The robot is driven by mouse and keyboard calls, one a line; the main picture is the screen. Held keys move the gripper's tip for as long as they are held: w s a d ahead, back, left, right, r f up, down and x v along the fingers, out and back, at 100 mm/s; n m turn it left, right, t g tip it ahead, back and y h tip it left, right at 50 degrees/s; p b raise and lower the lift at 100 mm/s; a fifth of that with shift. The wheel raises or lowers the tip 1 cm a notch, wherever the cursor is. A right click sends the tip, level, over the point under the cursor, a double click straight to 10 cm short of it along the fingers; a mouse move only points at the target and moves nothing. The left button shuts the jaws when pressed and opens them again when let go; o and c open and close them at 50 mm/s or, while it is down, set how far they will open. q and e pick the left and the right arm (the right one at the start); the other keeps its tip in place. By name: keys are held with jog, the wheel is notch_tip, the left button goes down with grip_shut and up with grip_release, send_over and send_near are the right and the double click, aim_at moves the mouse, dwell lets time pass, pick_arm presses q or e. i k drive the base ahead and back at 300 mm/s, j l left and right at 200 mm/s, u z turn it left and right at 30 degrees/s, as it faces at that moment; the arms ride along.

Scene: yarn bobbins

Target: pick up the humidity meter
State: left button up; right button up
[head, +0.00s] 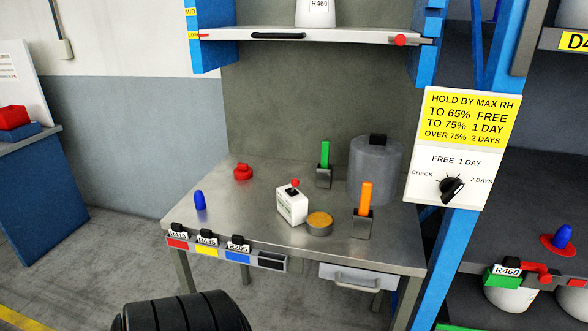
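A small white box-shaped device (292,205) stands upright on the metal table (260,178). It has a black part and a red knob on top and small green print on its front, too small to read. It looks like the humidity meter, though I cannot confirm this from its label. A round tan-topped tin (319,223) stands just to its right. Neither of my grippers is in the head view, so nothing is seen touching the device.
Around it stand a blue peg (200,201), a red knob-like piece (243,172), green (325,155) and orange (366,197) sticks in holders and a grey cylinder (375,172). Tags line the front edge. A shelf (330,38) hangs above; a blue post (445,255) stands right.

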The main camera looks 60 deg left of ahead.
aim_at(293, 206)
jog(key=u, duration=2)
